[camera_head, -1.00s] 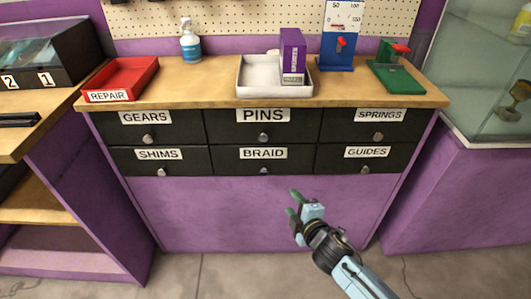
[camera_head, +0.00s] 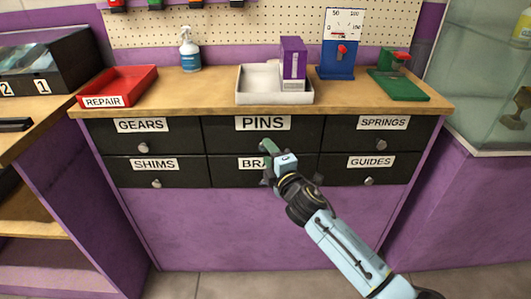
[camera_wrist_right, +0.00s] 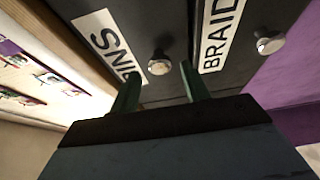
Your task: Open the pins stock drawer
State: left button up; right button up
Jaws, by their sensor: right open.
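The PINS drawer (camera_head: 230,132) is the top middle dark drawer of the purple cabinet and looks shut. Its label shows above my gripper, but its knob is hidden by the gripper in the head view. In the right wrist view the round PINS knob (camera_wrist_right: 159,64) sits just beyond and between the fingertips, apart from them as far as I can tell. My right gripper (camera_head: 267,147) is open in front of the drawer; its green fingers also show in the right wrist view (camera_wrist_right: 160,92). My left gripper is out of view.
The BRAID drawer (camera_head: 228,172) lies directly below, its knob (camera_wrist_right: 270,42) near in the wrist view. GEARS, SHIMS, SPRINGS and GUIDES drawers flank them, all shut. The wooden worktop (camera_head: 200,92) above holds a red tray (camera_head: 128,82), a white tray (camera_head: 270,98) and a purple box (camera_head: 292,58).

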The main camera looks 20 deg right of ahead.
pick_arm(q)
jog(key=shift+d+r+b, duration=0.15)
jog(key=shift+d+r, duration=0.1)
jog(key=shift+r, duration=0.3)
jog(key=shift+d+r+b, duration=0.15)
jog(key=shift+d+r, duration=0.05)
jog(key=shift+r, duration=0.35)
pick_arm(e)
jog(key=shift+w+a, duration=0.15)
jog(key=shift+w, duration=1.25)
grip_shut()
